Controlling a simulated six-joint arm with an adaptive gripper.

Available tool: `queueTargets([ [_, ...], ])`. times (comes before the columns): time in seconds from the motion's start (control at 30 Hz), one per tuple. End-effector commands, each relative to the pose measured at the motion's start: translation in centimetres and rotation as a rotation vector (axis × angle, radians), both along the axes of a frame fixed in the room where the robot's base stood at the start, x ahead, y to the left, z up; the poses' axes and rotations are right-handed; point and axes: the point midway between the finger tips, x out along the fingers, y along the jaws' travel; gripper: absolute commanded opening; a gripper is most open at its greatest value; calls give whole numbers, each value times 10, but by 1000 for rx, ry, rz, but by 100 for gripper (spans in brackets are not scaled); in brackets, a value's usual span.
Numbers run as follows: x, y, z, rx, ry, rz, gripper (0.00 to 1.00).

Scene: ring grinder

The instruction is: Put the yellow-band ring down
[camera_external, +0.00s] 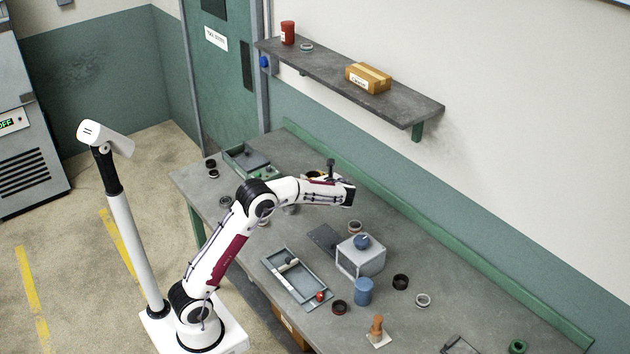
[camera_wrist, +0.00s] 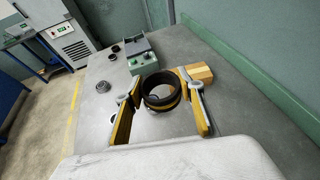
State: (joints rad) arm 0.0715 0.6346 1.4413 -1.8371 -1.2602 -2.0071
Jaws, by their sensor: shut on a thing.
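The yellow-band ring (camera_wrist: 161,99) is a dark, wide ring with a yellow stripe round its lower part. In the wrist view it sits between the two yellow-sided fingers of my gripper (camera_wrist: 159,84), which are shut on it. Its open top faces the camera. The grey tabletop (camera_wrist: 100,71) shows behind and below it; I cannot tell how far the ring is above the surface. In the external view my arm reaches over the workbench, and its end hides most of the gripper and ring.
A grey box (camera_external: 361,258) with a blue knob, a blue cylinder (camera_external: 363,291) and a shallow tray (camera_external: 297,279) are nearer the bench front.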

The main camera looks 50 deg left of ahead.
Motion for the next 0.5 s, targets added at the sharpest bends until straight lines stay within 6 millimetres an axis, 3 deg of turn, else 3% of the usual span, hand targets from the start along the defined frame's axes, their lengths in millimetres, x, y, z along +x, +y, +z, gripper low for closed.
queueTargets([
  [0.1,-16,37,0,-1,0,48,12],
  [0.5,-81,143,-2,-7,1,198,12],
])
